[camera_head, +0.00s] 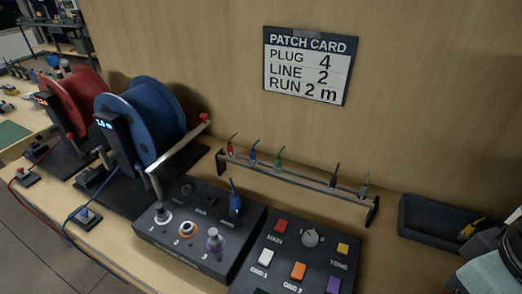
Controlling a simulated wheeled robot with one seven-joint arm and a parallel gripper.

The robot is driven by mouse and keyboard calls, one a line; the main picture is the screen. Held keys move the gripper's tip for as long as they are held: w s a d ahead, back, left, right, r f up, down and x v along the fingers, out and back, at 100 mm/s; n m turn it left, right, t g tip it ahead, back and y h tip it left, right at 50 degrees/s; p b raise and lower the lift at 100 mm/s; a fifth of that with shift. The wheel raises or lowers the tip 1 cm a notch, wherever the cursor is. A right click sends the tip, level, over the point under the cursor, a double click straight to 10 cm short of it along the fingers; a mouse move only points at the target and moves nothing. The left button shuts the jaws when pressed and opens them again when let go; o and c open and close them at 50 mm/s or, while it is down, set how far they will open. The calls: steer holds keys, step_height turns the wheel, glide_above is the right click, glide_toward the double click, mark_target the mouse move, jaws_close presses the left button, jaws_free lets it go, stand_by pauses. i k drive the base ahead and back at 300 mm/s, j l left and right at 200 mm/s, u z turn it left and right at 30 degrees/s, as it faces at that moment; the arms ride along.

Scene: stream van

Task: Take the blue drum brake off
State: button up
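The blue drum (151,118) stands upright on a dark base on the wooden bench at the left, with a small lit display on its front post. A pale bar (178,154) with a red knob (204,118) at its raised right end runs along the drum's right side and looks like its brake lever. Whether it presses on the drum I cannot tell. A blue cable runs from the drum's base over the bench's front edge. A part of my arm seems to show at the lower right edge; my gripper's fingers are not in view.
A red drum (74,100) stands left of the blue one. A control box with plug sockets (190,258) and a button panel (268,283) lie in front. A rack (300,178) holds several coloured plugs. A dark tray (420,227) sits at right. A patch card (309,65) hangs behind.

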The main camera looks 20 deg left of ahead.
mark_target(139, 166)
steer(key=u, duration=1.9)
steer(key=i+j+u, duration=0.1)
steer(key=i+j, duration=0.2)
steer(key=j, duration=0.2)
steer(key=i+j+u, duration=0.15)
steer(key=i+j, duration=0.15)
steer(key=j, duration=0.2)
steer(key=i+j+u, duration=0.1)
steer(key=i+j, duration=0.25)
steer(key=j, duration=0.1)
